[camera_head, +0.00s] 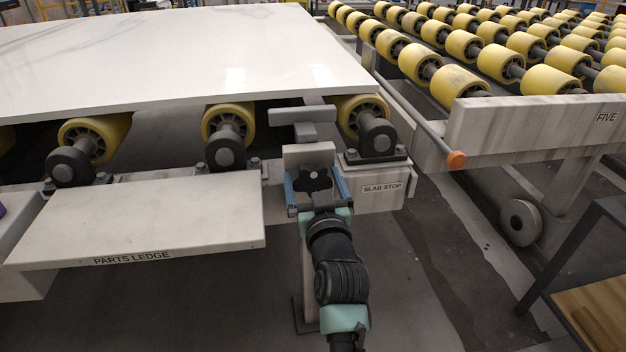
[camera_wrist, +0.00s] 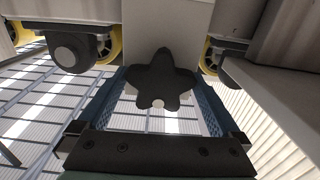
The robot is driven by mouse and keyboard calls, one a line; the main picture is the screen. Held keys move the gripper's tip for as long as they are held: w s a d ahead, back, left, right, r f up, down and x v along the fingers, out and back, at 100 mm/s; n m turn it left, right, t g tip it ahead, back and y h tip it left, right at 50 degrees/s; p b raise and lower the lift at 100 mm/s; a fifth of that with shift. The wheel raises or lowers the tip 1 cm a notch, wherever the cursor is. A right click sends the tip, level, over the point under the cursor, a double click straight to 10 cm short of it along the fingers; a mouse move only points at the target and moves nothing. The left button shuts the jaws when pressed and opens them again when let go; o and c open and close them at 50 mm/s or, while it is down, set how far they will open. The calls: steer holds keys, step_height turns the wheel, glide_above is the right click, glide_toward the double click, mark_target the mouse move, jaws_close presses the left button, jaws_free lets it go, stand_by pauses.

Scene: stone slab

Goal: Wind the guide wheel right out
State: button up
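A grey wheel (camera_head: 520,222) hangs on the frame marked FIVE, apart from my gripper. No label says which of these is the guide wheel.
A white slab (camera_head: 180,55) lies on yellow rollers behind the knob. The parts ledge (camera_head: 140,215) juts out at left and looks empty. An orange-tipped rod (camera_head: 456,160) sticks out at right. A dark-framed wooden-topped table (camera_head: 600,312) stands at lower right. The floor between is clear.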

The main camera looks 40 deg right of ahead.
steer(key=p+v, duration=0.4)
steer(key=v, duration=0.9)
steer(key=shift+d, duration=0.1)
stand_by(0.3)
